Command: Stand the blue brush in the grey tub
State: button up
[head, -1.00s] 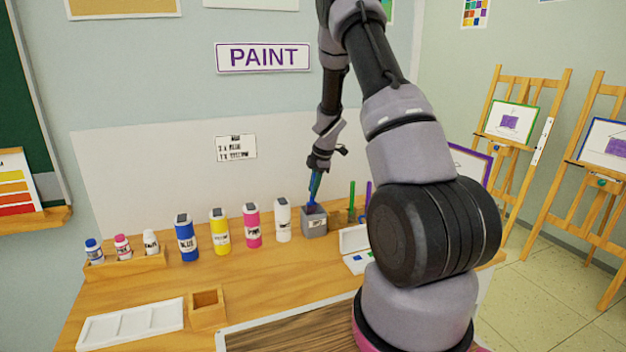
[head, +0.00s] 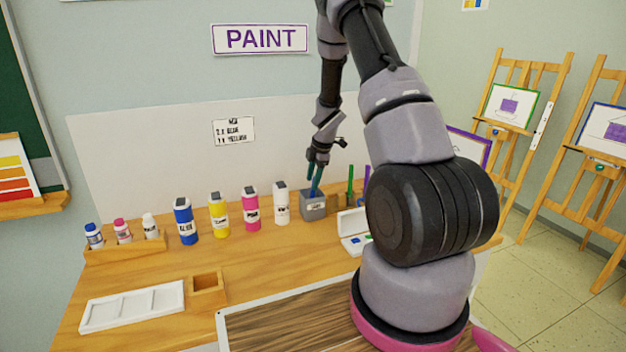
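The grey tub (head: 313,207) stands upright at the back of the wooden table, right of the white bottle. The blue brush (head: 316,188) stands in the tub, slightly tilted, with its lower end hidden by the tub wall. My gripper (head: 317,171) is just above the tub, pointing down. Its fingers show apart around the upper part of the brush, and it looks open. The view is small, so I cannot tell whether a finger still touches the brush.
Blue, yellow, pink and white bottles (head: 220,218) line up left of the tub. A green brush (head: 350,187) stands close on its right. An open white paint box (head: 354,241) lies in front. A white palette (head: 131,306) is at front left.

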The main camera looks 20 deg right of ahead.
jog(key=v, duration=1)
jog(key=shift+r, duration=0.4)
jog(key=shift+s, duration=0.1)
dwell(0.4)
